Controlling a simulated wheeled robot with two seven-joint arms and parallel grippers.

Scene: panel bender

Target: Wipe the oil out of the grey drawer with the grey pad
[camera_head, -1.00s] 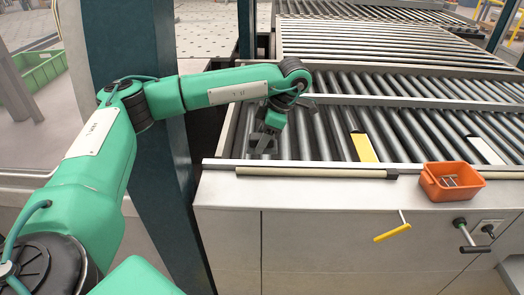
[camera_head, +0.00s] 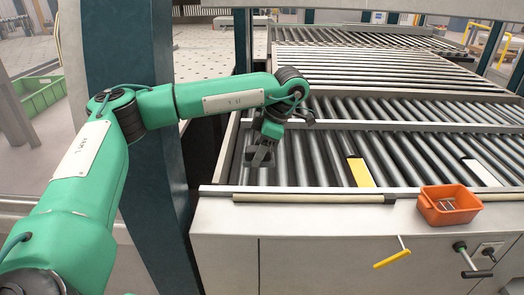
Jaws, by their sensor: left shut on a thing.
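My left gripper (camera_head: 261,158) is above the left end of the roller bed, with its jaws pointing down. It is shut on a small dark thing at its fingertips, which I take to be the grey pad, though its outline is hard to tell from the jaws. I cannot make out an open grey drawer or any oil in the view. The grey cabinet front (camera_head: 330,265) below the rollers has panel seams. My right gripper is not in view.
Rollers (camera_head: 320,150) fill the middle. A yellow strip (camera_head: 361,172) and a white strip (camera_head: 483,173) lie among them. A pale rod (camera_head: 310,198) and an orange bin (camera_head: 449,205) are on the front ledge.

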